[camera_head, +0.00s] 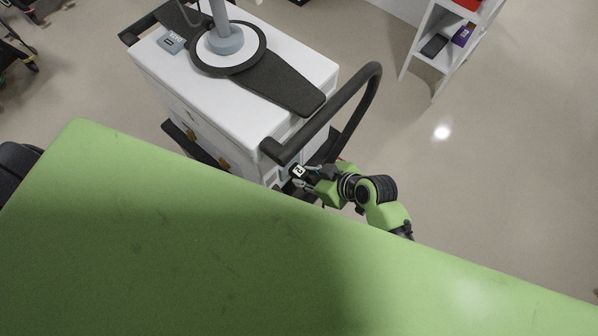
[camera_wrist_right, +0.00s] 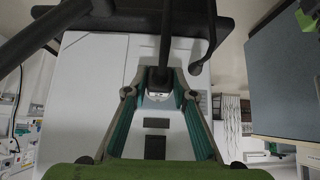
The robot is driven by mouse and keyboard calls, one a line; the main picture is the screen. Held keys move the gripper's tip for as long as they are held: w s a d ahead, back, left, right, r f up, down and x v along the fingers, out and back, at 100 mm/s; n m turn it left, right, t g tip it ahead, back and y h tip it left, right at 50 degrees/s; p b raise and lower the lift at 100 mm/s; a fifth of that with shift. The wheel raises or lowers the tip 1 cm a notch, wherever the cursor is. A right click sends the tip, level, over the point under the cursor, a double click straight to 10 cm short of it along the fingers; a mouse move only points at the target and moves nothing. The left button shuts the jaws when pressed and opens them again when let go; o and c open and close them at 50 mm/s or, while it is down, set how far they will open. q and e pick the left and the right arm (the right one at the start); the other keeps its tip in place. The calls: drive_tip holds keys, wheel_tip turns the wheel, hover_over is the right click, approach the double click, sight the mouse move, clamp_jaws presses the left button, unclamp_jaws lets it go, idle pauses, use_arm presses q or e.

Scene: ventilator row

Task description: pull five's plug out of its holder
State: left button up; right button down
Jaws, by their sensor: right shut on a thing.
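Five's plug (camera_head: 298,171) is a small black piece with a white numbered label, beside the ventilator cart (camera_head: 160,62), low at its handle end. My right gripper (camera_head: 302,177) is shut on the plug. In the right wrist view, the dark plug (camera_wrist_right: 159,78) with a pale end sits between the two teal-padded fingers, and a dark cable runs up from it. The white cart panel lies behind it. The holder cannot be made out clearly, so I cannot tell whether the plug is still seated. My left gripper is not in view.
A thick black handle (camera_head: 364,92) loops out from the cart close above my right gripper. The cart top carries a pole on a round base (camera_head: 224,40). A white shelf (camera_head: 430,58) stands at the upper right. The floor between is clear.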

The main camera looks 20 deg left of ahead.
drive_tip(key=shift+d, duration=0.15)
drive_tip(key=shift+s+d+p, duration=0.3)
drive_tip(key=shift+d, duration=0.5)
drive_tip(key=shift+s+d+p, duration=0.25)
drive_tip(key=shift+s+d, duration=0.05)
drive_tip(key=shift+d, duration=0.45)
drive_tip(key=shift+s+d+p, duration=0.3)
drive_tip(key=shift+d, duration=0.5)
drive_tip(key=shift+d, duration=0.1)
